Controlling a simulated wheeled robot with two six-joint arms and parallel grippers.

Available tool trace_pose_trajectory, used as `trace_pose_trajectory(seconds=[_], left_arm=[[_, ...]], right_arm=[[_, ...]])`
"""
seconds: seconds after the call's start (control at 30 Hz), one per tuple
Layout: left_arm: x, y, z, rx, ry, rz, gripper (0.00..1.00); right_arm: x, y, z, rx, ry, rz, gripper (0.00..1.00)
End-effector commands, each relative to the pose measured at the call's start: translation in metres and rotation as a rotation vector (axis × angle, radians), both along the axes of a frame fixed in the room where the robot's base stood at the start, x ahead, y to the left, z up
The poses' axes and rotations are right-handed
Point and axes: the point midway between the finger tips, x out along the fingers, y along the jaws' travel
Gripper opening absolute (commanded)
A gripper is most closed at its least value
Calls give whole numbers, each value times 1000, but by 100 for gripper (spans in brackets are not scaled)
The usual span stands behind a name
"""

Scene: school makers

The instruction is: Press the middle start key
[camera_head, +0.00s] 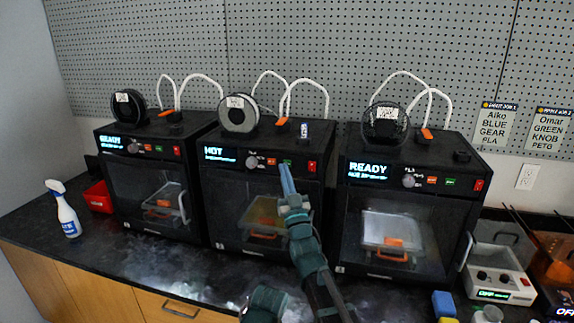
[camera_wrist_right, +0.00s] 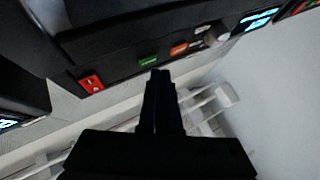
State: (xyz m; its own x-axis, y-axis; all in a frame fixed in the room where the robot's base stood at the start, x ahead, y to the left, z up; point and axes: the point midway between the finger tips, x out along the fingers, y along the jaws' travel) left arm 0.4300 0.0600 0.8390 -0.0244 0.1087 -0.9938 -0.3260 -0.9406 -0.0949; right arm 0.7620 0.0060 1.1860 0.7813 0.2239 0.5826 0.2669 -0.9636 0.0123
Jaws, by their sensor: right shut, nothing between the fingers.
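The middle printer (camera_head: 222,180) is a black box with a lit display reading HOT, a knob (camera_head: 252,162), an orange key (camera_head: 268,161), a green key (camera_head: 287,162) and a red switch (camera_head: 312,166). My right gripper (camera_head: 285,168) is shut and empty, its tips right at the green key in the head view. In the right wrist view the shut fingertips (camera_wrist_right: 160,74) point at the panel just beside the green key (camera_wrist_right: 148,62); I cannot tell whether they touch. The orange key (camera_wrist_right: 179,49) and red switch (camera_wrist_right: 91,82) lie on either side.
Similar printers stand left (camera_head: 120,185) and right (camera_head: 355,215), both displays reading READY. A spray bottle (camera_head: 65,212) and red bin (camera_head: 98,196) are at far left. A small control box (camera_head: 497,275) and a blue block (camera_head: 444,303) are at right.

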Motion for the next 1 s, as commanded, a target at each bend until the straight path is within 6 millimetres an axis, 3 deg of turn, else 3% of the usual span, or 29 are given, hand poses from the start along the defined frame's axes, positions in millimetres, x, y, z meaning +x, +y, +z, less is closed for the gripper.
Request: trace_pose_trajectory(seconds=[1.0], left_arm=[[0, 0, 0, 0, 0, 0, 0]], right_arm=[[9, -3, 0, 0, 0, 0, 0]])
